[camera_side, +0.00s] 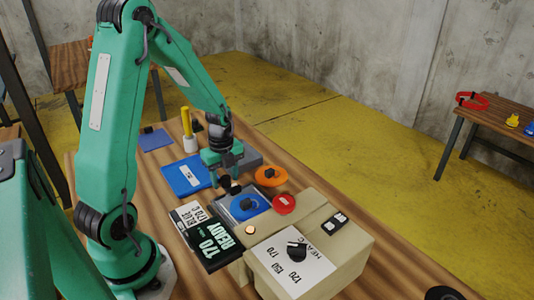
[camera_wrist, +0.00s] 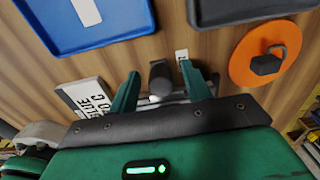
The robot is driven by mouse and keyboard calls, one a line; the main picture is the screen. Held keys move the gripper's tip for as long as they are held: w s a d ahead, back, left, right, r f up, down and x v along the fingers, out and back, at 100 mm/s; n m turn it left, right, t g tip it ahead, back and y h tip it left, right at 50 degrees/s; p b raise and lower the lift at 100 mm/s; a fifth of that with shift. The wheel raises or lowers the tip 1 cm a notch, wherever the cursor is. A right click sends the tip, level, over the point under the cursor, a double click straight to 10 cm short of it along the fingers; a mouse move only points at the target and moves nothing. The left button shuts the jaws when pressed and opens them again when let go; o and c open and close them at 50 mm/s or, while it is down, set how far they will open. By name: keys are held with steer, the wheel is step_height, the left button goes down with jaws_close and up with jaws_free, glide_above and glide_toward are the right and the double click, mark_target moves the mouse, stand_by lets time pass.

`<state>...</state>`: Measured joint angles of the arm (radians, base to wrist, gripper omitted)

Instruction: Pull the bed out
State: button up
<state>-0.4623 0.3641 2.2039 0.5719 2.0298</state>
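The bed (camera_side: 224,208) appears to be the grey metal plate at the left side of the beige heating machine (camera_side: 345,253). A blue disc (camera_side: 262,203) with a black knob lies on or over it. My gripper (camera_side: 228,184) is low over the plate's far-left end, fingers downward. In the wrist view my gripper (camera_wrist: 160,84) is open, with a dark rounded handle (camera_wrist: 161,74) between its fingers. I see gaps beside the handle. Metal behind it is mostly hidden by the gripper body.
The blue tray (camera_side: 180,170), the grey tray (camera_side: 252,158) and an orange disc (camera_side: 270,180) lie close around my gripper. A red disc (camera_side: 284,203) is by the machine. A white label card (camera_wrist: 88,98) lies left of the fingers.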

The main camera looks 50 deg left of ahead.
steer(key=shift+r, duration=3.9)
steer(key=shift+d+r, duration=0.2)
steer(key=shift+r, duration=0.05)
steer(key=s+d+r+n+t, duration=0.2)
steer(key=s+d+r+n, duration=0.2)
steer(key=d+r+n, duration=0.3)
steer(key=s+d+r+n+t, duration=0.3)
steer(key=s+d+r+n, duration=0.2)
steer(key=n, duration=0.6)
steer(key=d+r, duration=0.2)
steer(key=d, duration=0.1)
steer(key=shift+s+d+t, duration=0.25)
steer(key=shift+s+t, duration=0.05)
